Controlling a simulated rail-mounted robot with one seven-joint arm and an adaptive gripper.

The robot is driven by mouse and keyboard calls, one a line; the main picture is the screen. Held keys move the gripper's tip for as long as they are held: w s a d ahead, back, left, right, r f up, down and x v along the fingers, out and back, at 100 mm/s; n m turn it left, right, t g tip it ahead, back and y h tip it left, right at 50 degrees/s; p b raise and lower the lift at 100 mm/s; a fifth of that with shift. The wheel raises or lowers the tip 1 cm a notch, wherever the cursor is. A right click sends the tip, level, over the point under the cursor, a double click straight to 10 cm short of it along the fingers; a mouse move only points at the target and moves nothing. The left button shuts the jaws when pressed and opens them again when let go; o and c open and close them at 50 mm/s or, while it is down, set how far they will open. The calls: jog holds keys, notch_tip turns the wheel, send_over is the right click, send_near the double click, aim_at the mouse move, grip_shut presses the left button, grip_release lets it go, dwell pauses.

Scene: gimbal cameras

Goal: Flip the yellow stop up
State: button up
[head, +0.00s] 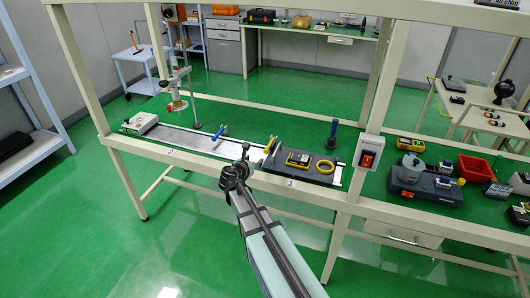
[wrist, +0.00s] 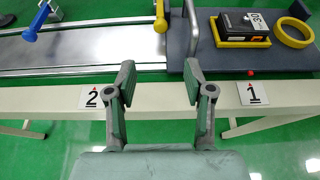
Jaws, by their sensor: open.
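The yellow stop (head: 270,144) is a small lever at the left edge of the dark plate, where the metal track ends. In the wrist view the yellow stop (wrist: 160,17) shows at the top middle, partly cut off by the picture's edge. My gripper (wrist: 158,80) is open and empty, its two fingers apart over the bench's front rail. In the head view my gripper (head: 243,157) is in front of the track, to the left of and nearer than the yellow stop. It does not touch the stop.
A blue lever (wrist: 40,20) stands on the metal track (wrist: 90,48) to the left. A metal hoop (wrist: 190,25) rises beside the stop. On the dark plate (wrist: 235,63) are a yellow-framed device (wrist: 243,28) and a yellow ring (wrist: 294,32). Labels 2 (wrist: 92,96) and 1 (wrist: 252,93) mark the front rail.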

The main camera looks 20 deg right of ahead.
aim_at(266, 151)
jog(key=p+x, duration=0.3)
jog(key=x, duration=1.2)
jog(key=shift+p, duration=0.4)
jog(key=shift+w+d+f, duration=0.3)
jog(key=shift+d+f, duration=0.05)
jog(key=shift+d, duration=0.1)
grip_shut()
